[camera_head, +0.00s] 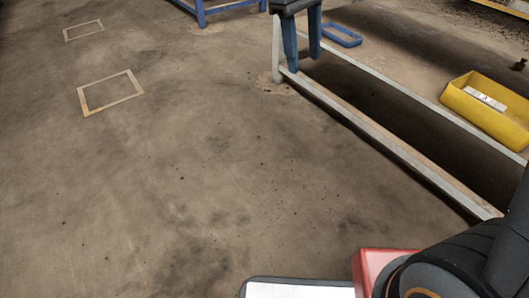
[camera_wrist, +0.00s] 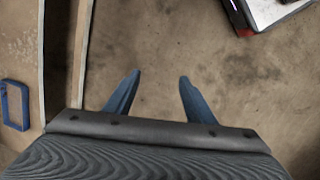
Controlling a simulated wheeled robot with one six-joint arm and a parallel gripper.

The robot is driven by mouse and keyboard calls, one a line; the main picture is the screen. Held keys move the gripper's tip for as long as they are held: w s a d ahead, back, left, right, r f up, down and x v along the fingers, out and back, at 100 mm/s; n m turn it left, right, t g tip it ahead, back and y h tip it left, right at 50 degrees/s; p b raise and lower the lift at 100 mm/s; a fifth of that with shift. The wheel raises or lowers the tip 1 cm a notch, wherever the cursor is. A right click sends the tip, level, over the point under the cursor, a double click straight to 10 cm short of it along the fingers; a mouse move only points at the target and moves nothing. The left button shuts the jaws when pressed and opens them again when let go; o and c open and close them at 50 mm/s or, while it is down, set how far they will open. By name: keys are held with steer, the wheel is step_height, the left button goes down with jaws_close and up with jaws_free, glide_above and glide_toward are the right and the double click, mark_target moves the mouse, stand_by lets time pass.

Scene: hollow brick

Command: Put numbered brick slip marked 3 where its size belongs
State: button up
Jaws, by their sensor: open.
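My gripper (camera_head: 303,58) is at the top middle of the head view, pointing down over the floor beside a pale rail. In the wrist view my gripper (camera_wrist: 160,77) has its two blue fingers spread apart, with only bare floor between them. A yellow bin (camera_head: 480,121) stands at the right of the head view. A small whitish piece (camera_head: 487,99) with dark marks lies in it. It may be a brick slip, but I cannot read a number. A small blue tray (camera_head: 347,44) lies behind the gripper. It also shows at the left of the wrist view (camera_wrist: 25,105).
The long pale rail (camera_head: 385,145) runs diagonally between the open floor and the bin, and shows in the wrist view (camera_wrist: 82,50). Two taped outlines (camera_head: 133,99) (camera_head: 101,26) mark the floor at left. A blue stand (camera_head: 202,12) is at the top. The left floor is clear.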

steer(key=s+a+f+y, duration=0.1)
steer(key=s+a, duration=0.1)
steer(key=s, duration=0.8)
steer(key=s+a+f+y, duration=0.1)
steer(key=s+a+f, duration=0.1)
steer(key=s, duration=0.7)
steer(key=s+a+f, duration=0.2)
steer(key=s, duration=0.8)
steer(key=shift+s+a+f+m+y, duration=0.15)
steer(key=shift+s+a+m+y, duration=0.15)
steer(key=shift+s+y, duration=0.1)
steer(key=shift+w, duration=0.1)
steer(key=d+r+m+p, duration=0.3)
steer(key=d+r+p, duration=0.4)
steer(key=r+p, duration=0.5)
steer(key=d+r+m+p, duration=0.3)
steer(key=d+r+p, duration=0.4)
steer(key=r+p, duration=0.6)
steer(key=d+r+m+p, duration=0.3)
steer(key=d+r+p, duration=0.4)
steer(key=r+p, duration=0.5)
steer(key=shift+d+r+h+p, duration=0.25)
steer(key=shift+r+h+p, duration=0.15)
steer(key=shift+p, duration=4)
